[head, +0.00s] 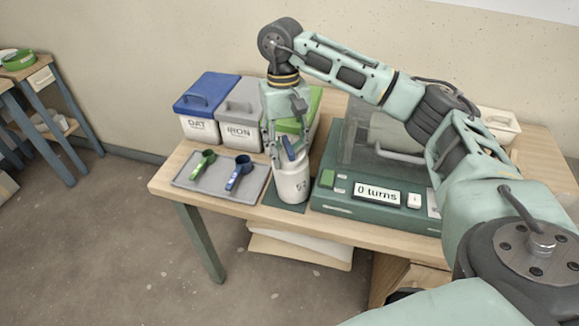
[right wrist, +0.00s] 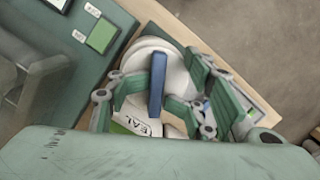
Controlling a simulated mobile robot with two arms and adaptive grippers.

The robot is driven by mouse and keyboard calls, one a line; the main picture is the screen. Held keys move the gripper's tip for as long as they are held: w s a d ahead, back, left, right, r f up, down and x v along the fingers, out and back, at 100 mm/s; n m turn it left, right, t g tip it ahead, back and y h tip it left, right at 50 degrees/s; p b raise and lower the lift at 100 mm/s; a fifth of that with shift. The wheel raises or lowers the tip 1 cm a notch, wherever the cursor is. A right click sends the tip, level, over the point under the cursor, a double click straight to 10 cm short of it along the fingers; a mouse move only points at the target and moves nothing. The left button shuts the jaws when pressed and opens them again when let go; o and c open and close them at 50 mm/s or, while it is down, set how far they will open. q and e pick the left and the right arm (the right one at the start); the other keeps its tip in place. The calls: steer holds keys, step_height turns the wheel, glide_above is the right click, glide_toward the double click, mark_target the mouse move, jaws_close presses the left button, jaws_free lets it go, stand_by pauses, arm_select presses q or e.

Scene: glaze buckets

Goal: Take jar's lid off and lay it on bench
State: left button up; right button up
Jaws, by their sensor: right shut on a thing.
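The white jar (head: 293,184) stands on a dark mat at the bench's front edge, upright, with a dark mark on its side. A blue upright handle (head: 289,148) shows at its top. In the right wrist view the blue handle (right wrist: 157,84) stands over a round white top (right wrist: 172,62), partly hidden by my fingers. My right gripper (head: 288,145) reaches down from above, its fingers on either side of the handle, shut on the lid. I cannot tell whether the lid touches the jar's rim. My left gripper is not in view.
On the bench (head: 235,205), a grey tray (head: 218,188) with a green scoop (head: 203,164) and a blue scoop (head: 239,171) lies left. Bins with blue (head: 206,90), grey (head: 242,100) and green lids stand behind. A green machine (head: 335,199) reading "0 turns" stands close right of the jar.

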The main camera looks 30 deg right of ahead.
steer(key=shift+s+n, duration=0.1)
steer(key=shift+n, duration=0.5)
steer(key=o, duration=1.5)
steer(key=shift+a, duration=0.1)
steer(key=shift+r, duration=0.1)
